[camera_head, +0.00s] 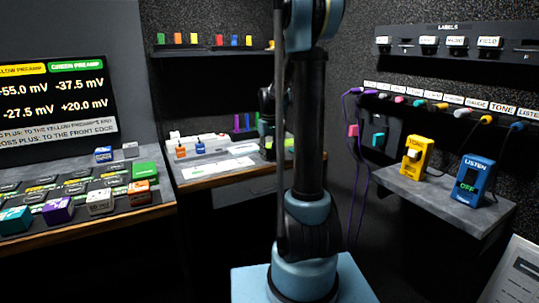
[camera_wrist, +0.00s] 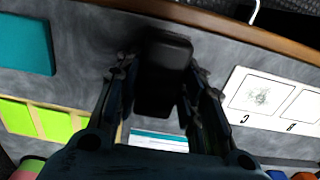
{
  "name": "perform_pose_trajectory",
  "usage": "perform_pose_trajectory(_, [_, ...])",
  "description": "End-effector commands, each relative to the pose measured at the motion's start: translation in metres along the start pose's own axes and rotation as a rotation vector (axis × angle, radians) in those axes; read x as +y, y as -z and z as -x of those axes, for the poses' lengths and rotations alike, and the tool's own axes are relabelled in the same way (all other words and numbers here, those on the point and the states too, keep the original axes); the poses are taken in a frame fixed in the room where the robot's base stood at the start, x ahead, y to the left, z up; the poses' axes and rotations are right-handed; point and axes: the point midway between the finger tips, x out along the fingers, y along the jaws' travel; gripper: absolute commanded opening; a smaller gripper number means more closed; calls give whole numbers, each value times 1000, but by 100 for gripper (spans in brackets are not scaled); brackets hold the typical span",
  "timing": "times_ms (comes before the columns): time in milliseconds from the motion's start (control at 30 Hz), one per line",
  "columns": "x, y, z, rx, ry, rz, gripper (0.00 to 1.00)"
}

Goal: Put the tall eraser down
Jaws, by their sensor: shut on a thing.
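The tall eraser (camera_wrist: 163,52) is a dark, nearly black block in the middle of the wrist view. My gripper (camera_wrist: 158,82) has its two fingers on either side of it and is shut on it. The eraser is over the grey desk top, close to its brown wooden edge (camera_wrist: 225,28). I cannot tell whether its bottom touches the desk. In the head view the eraser and my fingertips cannot be made out; my arm covers part of the back desk (camera_head: 215,182).
Around the eraser lie a teal pad (camera_wrist: 25,45), lime green pieces (camera_wrist: 20,117) and a white card with drawings (camera_wrist: 262,95). A teal-and-white card (camera_wrist: 160,140) is partly hidden by my gripper. Bare grey desk shows between these.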

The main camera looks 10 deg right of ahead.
Motion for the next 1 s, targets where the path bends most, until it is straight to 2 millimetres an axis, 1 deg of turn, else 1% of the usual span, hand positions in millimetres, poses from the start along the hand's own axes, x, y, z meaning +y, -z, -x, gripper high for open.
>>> perform_pose_trajectory(33, [0, -3, -6, -3, -2, 0, 10])
perform_pose_trajectory(67, [0, -3, -7, -4, -2, 0, 11])
perform_pose_trajectory(100, [-1, -3, -8, -5, -1, 0, 43])
perform_pose_trajectory(167, [0, -2, -8, -7, -1, 0, 56])
perform_pose_trajectory(767, [-1, -3, -4, -3, -1, 0, 56])
perform_pose_trajectory(867, [-1, -3, -1, -2, -1, 0, 56])
perform_pose_trajectory(1000, [-1, -3, 13, -2, -1, 0, 56])
